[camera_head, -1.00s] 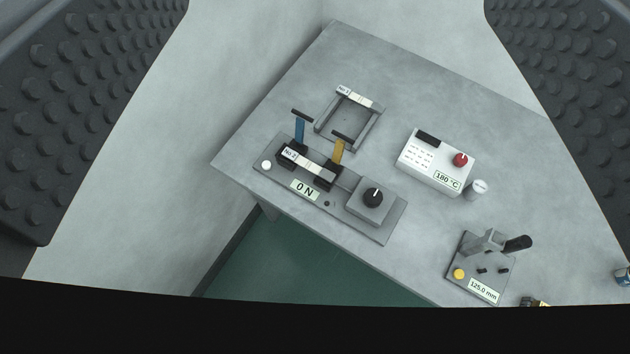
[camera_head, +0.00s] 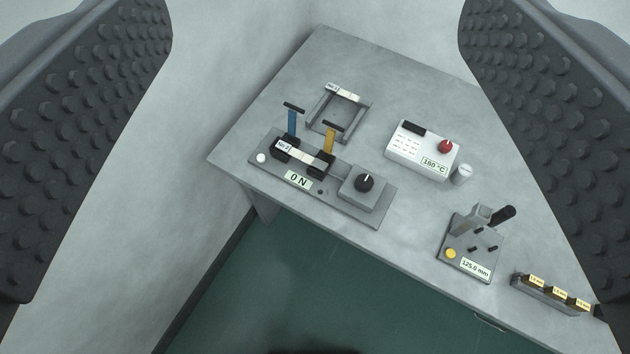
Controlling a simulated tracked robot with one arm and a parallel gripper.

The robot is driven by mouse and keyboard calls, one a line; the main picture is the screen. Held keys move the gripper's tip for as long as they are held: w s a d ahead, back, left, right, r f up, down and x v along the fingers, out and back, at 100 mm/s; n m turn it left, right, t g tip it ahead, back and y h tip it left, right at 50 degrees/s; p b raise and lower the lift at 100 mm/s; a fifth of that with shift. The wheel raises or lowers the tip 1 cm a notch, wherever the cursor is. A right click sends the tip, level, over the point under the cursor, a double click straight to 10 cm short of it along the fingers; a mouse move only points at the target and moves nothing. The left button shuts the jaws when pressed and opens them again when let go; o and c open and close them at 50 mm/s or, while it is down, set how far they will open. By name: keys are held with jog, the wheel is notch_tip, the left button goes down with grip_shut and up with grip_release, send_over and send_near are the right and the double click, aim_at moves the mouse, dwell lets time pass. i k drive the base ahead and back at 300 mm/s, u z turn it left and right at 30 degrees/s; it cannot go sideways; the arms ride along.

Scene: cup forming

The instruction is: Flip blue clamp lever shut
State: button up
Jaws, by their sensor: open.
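The blue clamp lever (camera_head: 292,122) stands upright on the left part of a grey clamp fixture (camera_head: 339,204), with a black bar across its top. A yellow lever (camera_head: 329,140) with a black bar stands upright to its right. A pale strip labelled No 2 (camera_head: 299,154) lies across the black blocks at the levers' feet. The fixture's display (camera_head: 299,180) reads 0 N. My gripper (camera_head: 315,165) is open, its two dark studded fingers at the left and right picture edges. They look well above the table and touch nothing.
A frame holding another strip (camera_head: 321,126) stands behind the levers. A black knob (camera_head: 364,182) sits on the fixture's right. A 180 °C controller (camera_head: 398,162), a small white cylinder (camera_head: 461,174), a 125.0 mm device (camera_head: 459,235) and a labelled rack (camera_head: 531,288) stand rightward on the grey table (camera_head: 440,110).

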aim_at(293, 116)
jog(key=u, duration=0.5)
jog(key=k, duration=1.3)
jog(key=u, duration=0.7)
jog(key=i, duration=1.45)
jog(key=z, duration=0.9)
jog(key=i, duration=0.9)
jog(key=z, duration=0.7)
